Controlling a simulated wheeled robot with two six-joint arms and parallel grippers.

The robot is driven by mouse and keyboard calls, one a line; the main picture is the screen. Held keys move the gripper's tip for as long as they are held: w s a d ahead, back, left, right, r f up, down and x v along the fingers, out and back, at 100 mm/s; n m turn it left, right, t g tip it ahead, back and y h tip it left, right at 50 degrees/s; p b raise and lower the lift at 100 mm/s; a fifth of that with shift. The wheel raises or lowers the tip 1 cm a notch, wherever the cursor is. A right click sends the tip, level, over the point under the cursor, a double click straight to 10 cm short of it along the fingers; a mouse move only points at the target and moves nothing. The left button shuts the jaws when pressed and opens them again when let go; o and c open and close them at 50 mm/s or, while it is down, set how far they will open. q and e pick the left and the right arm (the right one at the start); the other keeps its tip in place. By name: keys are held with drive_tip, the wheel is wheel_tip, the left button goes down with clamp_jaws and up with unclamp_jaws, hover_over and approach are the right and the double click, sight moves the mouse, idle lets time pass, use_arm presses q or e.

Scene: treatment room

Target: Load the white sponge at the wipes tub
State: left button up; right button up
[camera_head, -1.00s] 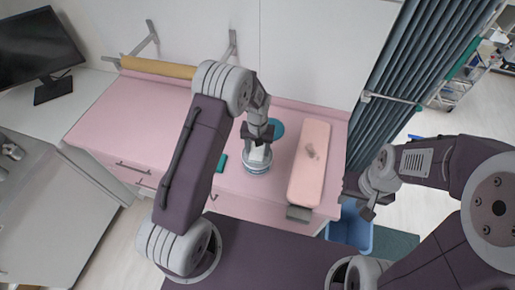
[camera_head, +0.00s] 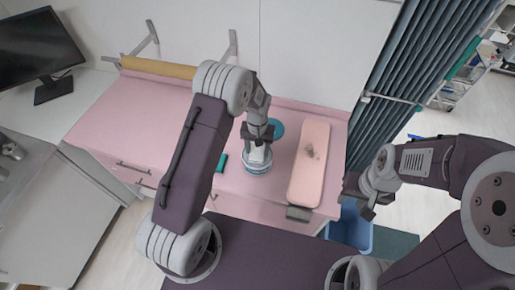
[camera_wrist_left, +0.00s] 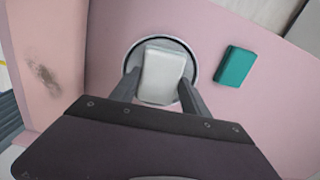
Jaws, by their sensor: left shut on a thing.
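The white sponge (camera_wrist_left: 161,75) is between the two fingers of my left gripper (camera_wrist_left: 157,92) in the left wrist view. The gripper is shut on it. The wipes tub (camera_head: 257,168) is a round container with a blue-and-white side, standing on the pink surface. Its dark-edged round rim (camera_wrist_left: 193,62) shows around the sponge. In the head view my left gripper (camera_head: 258,146) is right over the tub with the sponge (camera_head: 258,155) at its top. How deep the sponge sits is hidden. My right gripper (camera_head: 368,205) hangs off to the right, and its fingers are too small to judge.
A teal block (camera_wrist_left: 235,66) lies on the pink counter (camera_head: 110,125) beside the tub. A teal round thing (camera_head: 277,127) is behind the tub. A pink padded rest (camera_head: 310,165) with a grey smudge stands to its right. A blue bin (camera_head: 349,232) is on the floor.

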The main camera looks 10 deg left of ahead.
sight(258, 150)
use_arm(q)
drive_tip(key=shift+r+p, duration=2.65)
drive_tip(key=shift+r, duration=0.85)
drive_tip(key=shift+f, duration=0.1)
drive_tip(key=w+f+b, duration=0.1)
drive_tip(key=b, duration=0.2)
drive_tip(key=shift+w+a+f, duration=0.1)
drive_tip(key=shift+a+f, duration=0.05)
drive_tip(key=shift+a, duration=0.25)
drive_tip(key=a+b, duration=0.1)
drive_tip(key=b, duration=0.2)
drive_tip(key=s+a+f+b, duration=0.1)
drive_tip(key=b, duration=0.2)
drive_tip(key=shift+s+a+f+n, duration=0.1)
drive_tip(key=shift+f+n, duration=0.1)
drive_tip(key=shift+n, duration=0.1)
drive_tip(key=s+a+f+m+b, duration=0.1)
drive_tip(key=s+a+b, duration=0.1)
drive_tip(key=s, duration=0.7)
drive_tip(key=shift+s+a+f+b, duration=0.15)
drive_tip(key=shift+s+f+b, duration=0.2)
drive_tip(key=shift+b, duration=0.45)
drive_tip(key=shift+w, duration=0.1)
